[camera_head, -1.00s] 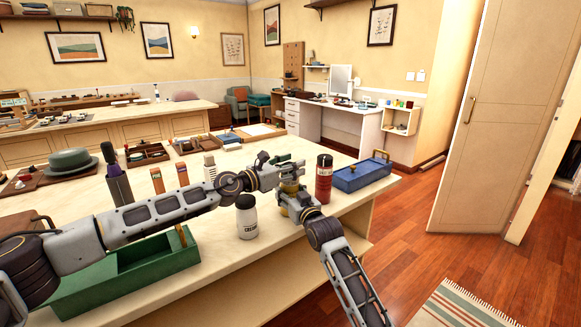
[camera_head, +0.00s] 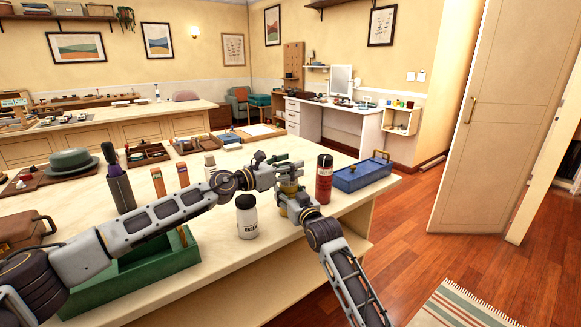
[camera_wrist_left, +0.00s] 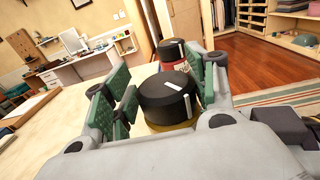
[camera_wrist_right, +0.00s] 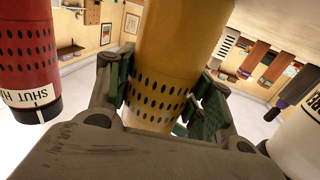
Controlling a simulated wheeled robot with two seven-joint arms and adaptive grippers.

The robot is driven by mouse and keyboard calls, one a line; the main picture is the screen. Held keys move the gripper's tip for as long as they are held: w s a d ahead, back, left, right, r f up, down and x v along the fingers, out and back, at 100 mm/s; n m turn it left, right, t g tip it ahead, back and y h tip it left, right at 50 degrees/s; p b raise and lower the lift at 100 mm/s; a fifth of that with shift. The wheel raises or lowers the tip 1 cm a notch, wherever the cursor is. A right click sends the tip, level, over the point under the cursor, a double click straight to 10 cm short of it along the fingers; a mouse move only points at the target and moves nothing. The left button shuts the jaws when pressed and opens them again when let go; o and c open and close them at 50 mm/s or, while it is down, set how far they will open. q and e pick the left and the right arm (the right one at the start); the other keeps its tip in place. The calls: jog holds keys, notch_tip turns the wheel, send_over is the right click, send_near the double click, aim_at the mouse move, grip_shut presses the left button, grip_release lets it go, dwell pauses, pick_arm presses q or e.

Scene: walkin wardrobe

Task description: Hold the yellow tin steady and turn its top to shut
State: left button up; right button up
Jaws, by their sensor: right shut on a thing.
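The yellow tin (camera_wrist_right: 172,45) stands upright in the right wrist view, with dark dots around its lower part. My right gripper (camera_head: 292,205) is shut on its body, a green pad on each side. The tin's round black top (camera_wrist_left: 168,98) shows in the left wrist view, with a white mark on its upper face and another on its side. My left gripper (camera_head: 291,170) is above the tin, its fingers open on either side of the top. A gap shows between the left finger and the top. In the head view the grippers hide most of the tin.
A red tin (camera_head: 324,180) with a black top stands close to the right of the yellow tin. A white jar (camera_head: 247,217) stands to its left. A blue box (camera_head: 362,176) is near the counter's right end, and a green tray (camera_head: 150,262) is under my left arm.

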pick_arm(q)
jog(key=shift+o, duration=0.9)
pick_arm(e)
jog(key=shift+f, duration=0.15)
pick_arm(q)
jog(key=shift+s+a+f, duration=0.1)
jog(key=shift+s+a, duration=0.05)
jog(key=shift+a, duration=0.05)
pick_arm(e)
jog(key=shift+d, duration=0.1)
pick_arm(q)
jog(key=shift+s+a, duration=0.1)
jog(key=shift+a, duration=0.05)
jog(key=v, duration=1.1)
jog(key=shift+s, duration=0.15)
pick_arm(e)
jog(key=o, duration=1.2)
jog(key=shift+o, duration=0.2)
